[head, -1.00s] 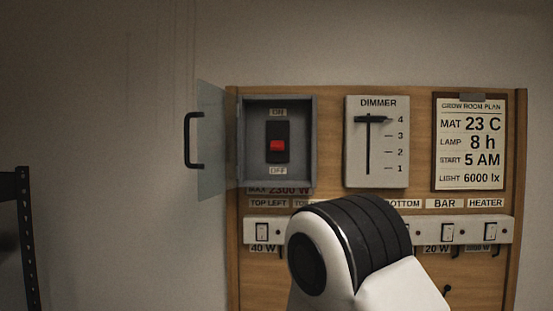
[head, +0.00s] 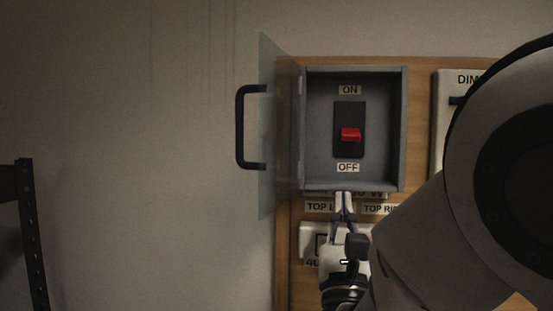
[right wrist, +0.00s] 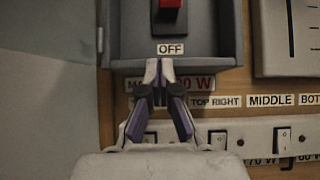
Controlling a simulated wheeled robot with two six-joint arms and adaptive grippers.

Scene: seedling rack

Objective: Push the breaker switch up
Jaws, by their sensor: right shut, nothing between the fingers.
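The breaker switch (head: 351,134) is a red lever on a black plate inside an open grey box (head: 403,130). The lever sits in the lower part of its plate, nearer the OFF label (head: 348,167) than the ON label (head: 349,90). My right gripper (head: 343,196) is shut and empty, its tips at the box's lower edge, below the switch and apart from it. In the right wrist view the fingertips (right wrist: 159,64) point up just under the OFF label, and only the lower part of the red lever (right wrist: 171,3) shows. My left gripper is not in view.
The box's clear door (head: 270,190) with a black handle (head: 241,127) stands open at the left. A dimmer panel (head: 443,120) is at the right, partly hidden by my right arm. Small rocker switches (right wrist: 282,138) run along a strip below. A black rack post (head: 30,235) stands far left.

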